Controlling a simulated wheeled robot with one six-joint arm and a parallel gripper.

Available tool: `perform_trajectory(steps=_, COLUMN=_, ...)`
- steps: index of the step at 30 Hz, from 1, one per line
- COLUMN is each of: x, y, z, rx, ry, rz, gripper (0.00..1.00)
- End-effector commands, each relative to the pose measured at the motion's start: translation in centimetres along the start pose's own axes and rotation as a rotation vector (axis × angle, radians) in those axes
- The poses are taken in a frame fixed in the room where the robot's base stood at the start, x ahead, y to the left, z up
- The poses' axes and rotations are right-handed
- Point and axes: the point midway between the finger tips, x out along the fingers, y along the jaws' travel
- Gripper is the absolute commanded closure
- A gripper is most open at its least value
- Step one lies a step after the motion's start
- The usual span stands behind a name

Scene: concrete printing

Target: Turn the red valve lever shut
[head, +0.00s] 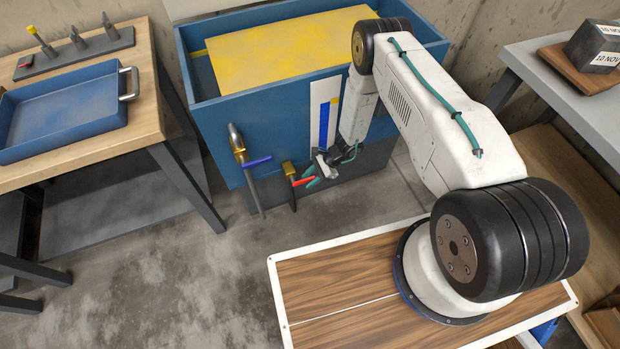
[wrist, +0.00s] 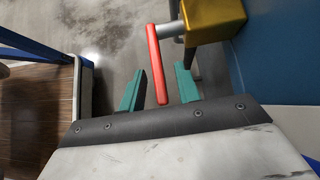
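The red valve lever (head: 303,181) sits on a brass valve body (head: 289,170) at the front of the blue tank. In the wrist view the red lever (wrist: 155,62) reaches from the gold valve body (wrist: 213,18) down between the two green fingertips. My gripper (wrist: 158,92) is open around the lever's free end, with a visible gap on both sides. In the head view my gripper (head: 330,172) is at the lever's right end, its green fingers partly hidden by the wrist.
A second valve with a blue lever (head: 257,162) is on a pipe to the left. The blue tank (head: 225,140) stands behind, with a blue-and-white level strip (head: 323,112). A bench with a blue tray (head: 65,115) is at left. The concrete floor in front is clear.

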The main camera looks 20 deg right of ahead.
Motion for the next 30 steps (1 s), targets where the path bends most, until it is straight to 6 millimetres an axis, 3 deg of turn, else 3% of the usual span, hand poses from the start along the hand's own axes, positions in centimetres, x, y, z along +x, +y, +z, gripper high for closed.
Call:
perform_trajectory(steps=4, x=-1.1, y=-0.2, z=0.0, rx=0.0, ry=0.0, rz=-0.003, gripper=0.67)
perform_trajectory(steps=16, x=-7.2, y=-0.1, z=0.0, rx=0.0, ry=0.0, rz=-0.002, gripper=0.67)
perform_trajectory(steps=30, x=-7.8, y=0.0, z=0.0, rx=0.0, ry=0.0, rz=0.0, gripper=0.67)
